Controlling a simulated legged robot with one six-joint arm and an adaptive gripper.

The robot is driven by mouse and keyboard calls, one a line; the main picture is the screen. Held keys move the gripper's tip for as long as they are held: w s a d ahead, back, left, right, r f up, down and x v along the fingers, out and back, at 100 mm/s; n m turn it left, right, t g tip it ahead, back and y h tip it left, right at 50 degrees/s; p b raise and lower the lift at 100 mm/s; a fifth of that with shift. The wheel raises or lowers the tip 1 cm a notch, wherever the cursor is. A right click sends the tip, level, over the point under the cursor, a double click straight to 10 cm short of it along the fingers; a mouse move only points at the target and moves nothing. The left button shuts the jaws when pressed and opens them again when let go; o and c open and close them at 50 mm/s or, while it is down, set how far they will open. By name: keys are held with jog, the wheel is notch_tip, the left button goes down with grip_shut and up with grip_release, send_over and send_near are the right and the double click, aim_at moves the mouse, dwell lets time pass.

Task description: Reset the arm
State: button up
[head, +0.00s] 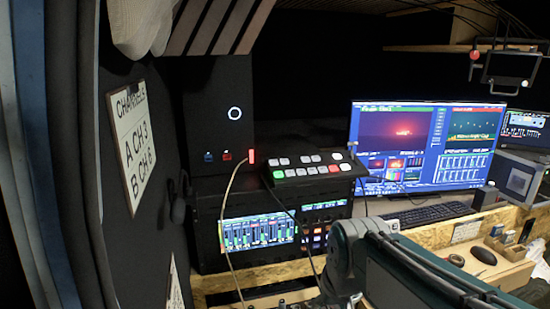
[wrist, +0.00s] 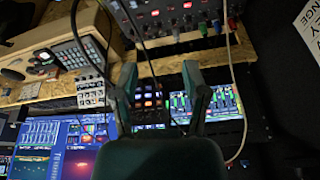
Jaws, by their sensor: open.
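My arm reaches up from the bottom of the head view, right of centre. My gripper (wrist: 162,92) shows in the wrist view as two greenish-grey fingers spread apart with nothing between them. Past the fingers is the rack gear with a small screen of coloured bars (wrist: 222,102) and a set of lit orange buttons. I cannot tell whether the fingers touch the rack. In the head view the gripper's fingertips are not clearly visible; the arm (head: 345,255) covers part of the desk.
A switcher panel (head: 313,167) sits on the rack (head: 210,230), with cables hanging in front. A large monitor (head: 425,143), keyboard (head: 427,215) and mouse (head: 483,256) are at right. A channel sign (head: 131,140) hangs at left. A small hanging monitor (head: 510,68) is upper right.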

jog(key=s+d+f+t, duration=0.1)
jog(key=s+d, duration=0.4)
jog(key=s, duration=0.6)
jog(key=shift+s+d+f+m+t+h, duration=0.15)
jog(key=shift+s+d+m+t+h, duration=0.15)
jog(key=shift+s+d+t, duration=0.15)
